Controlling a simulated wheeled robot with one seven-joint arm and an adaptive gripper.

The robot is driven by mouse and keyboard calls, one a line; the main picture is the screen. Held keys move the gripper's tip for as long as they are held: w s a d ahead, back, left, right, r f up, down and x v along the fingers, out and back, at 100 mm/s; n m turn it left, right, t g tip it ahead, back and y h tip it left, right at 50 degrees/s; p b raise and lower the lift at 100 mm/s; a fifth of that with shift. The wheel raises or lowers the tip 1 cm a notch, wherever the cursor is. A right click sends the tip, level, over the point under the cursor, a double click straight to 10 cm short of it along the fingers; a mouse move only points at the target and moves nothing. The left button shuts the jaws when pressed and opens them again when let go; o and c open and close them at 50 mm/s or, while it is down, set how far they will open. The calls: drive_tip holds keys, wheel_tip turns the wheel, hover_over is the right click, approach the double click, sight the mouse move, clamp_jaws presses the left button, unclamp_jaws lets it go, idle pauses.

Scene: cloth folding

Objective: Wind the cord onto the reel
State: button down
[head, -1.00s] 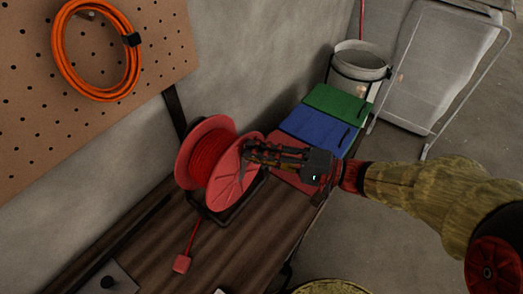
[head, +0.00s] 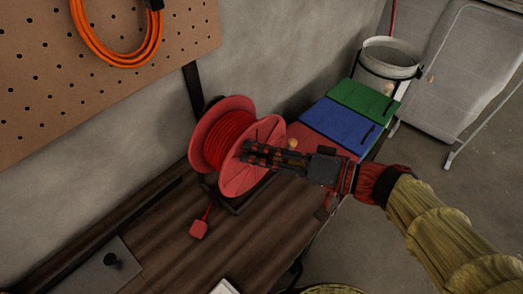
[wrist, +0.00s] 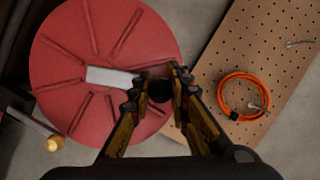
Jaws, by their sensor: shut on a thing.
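The red reel (head: 231,178) stands on a dark stand on the wooden bench, with red cord (head: 228,137) wound between its flanges. A short length of cord hangs from its lower side to a red block (head: 198,229) at the cord's end, close to the reel. My gripper (head: 247,153) reaches across the front flange from the right. The wrist view shows a pale crank arm (wrist: 110,77) on the flange and a dark crank handle (wrist: 159,91) between my fingertips. My gripper (wrist: 160,86) is shut on that handle, which the fingers partly hide.
Red, blue (head: 338,121) and green (head: 363,97) flat pieces lie on the bench behind my gripper. A white bucket (head: 388,60) stands beyond. An orange cord coil (head: 120,52) hangs on the pegboard (head: 40,85).

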drive_tip(key=shift+s+a+r, duration=0.1)
drive_tip(key=shift+r, duration=0.05)
idle(0.4)
drive_tip(key=c, duration=2)
unclamp_jaws()
drive_tip(key=shift+c, duration=0.2)
drive_tip(key=o, duration=0.4)
drive_tip(key=v, duration=1.2)
